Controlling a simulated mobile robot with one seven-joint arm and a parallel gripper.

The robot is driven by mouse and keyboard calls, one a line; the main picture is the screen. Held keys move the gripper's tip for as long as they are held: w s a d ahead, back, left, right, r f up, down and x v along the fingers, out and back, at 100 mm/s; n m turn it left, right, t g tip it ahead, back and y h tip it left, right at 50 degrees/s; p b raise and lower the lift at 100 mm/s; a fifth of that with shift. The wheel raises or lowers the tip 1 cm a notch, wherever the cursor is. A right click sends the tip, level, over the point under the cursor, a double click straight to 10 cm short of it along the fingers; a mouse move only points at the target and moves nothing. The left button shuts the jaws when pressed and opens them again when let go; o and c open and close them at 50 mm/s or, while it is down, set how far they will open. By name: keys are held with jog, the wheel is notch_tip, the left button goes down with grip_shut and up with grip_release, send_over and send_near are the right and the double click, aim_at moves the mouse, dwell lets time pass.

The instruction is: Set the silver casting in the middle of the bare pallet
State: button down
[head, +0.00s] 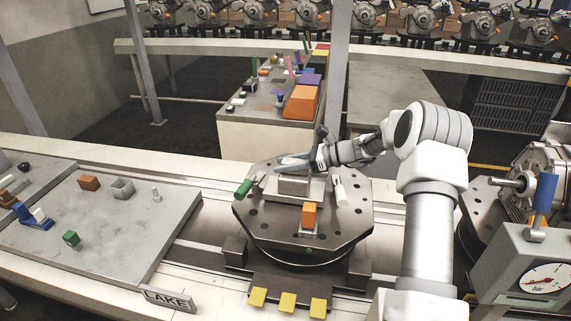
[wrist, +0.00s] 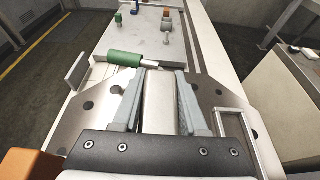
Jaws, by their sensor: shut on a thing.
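My gripper (head: 292,165) is shut on a pale silver block, which I take for the silver casting (head: 293,186). In the wrist view the casting (wrist: 160,105) stands between the two grey fingers (wrist: 160,98). It is low over the dark octagonal pallet (head: 270,226), near its middle; I cannot tell whether it touches. The green part also shows in the wrist view (wrist: 125,58). The casting's underside is hidden.
A grey slab (head: 110,235) marked LAKE lies left with several small parts. Right stand another pallet with a machine part (head: 520,180) and a gauge box (head: 535,270). A bench with an orange box (head: 300,102) stands behind. Yellow blocks (head: 288,301) sit at the pallet's front.

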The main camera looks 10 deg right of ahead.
jog(key=shift+f+b, duration=0.3)
jog(key=shift+f, duration=0.05)
dwell(0.6)
jog(key=shift+c, duration=2)
grip_release()
jog(key=shift+o, duration=0.2)
jog(key=shift+s+f, duration=0.1)
jog(key=shift+f, duration=0.2)
jog(key=v, duration=1.7)
jog(key=shift+d+r, duration=0.2)
